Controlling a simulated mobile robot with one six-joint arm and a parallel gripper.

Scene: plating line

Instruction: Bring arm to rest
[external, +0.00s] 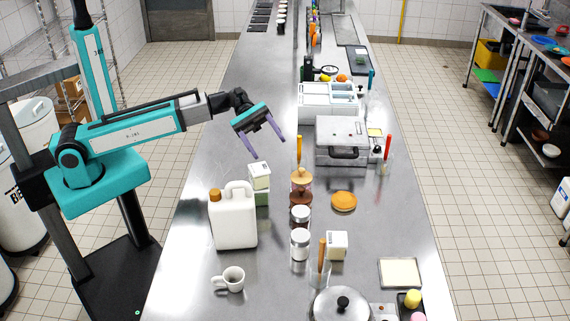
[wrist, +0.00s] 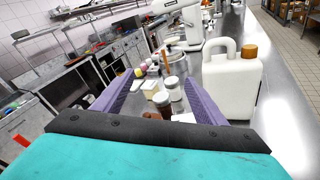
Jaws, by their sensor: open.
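My gripper (external: 268,146) is open and empty in the external view. It hangs over the left part of the steel counter (external: 185,248), above and behind the white jug (external: 234,222). Its purple fingers point down and to the right, clear of the things below. In the wrist view the two fingers of my gripper (wrist: 160,95) are spread apart. The jug with its orange-brown cap (wrist: 232,82) shows to the right of the fingers there. Jars (wrist: 172,88) show between the fingers, farther away, with nothing held.
Stacked cartons (external: 260,176), an orange disc (external: 344,201), a mug (external: 231,279) and a lidded pot (external: 342,304) stand on the counter. A grey box-shaped appliance (external: 341,136) stands right of my gripper.

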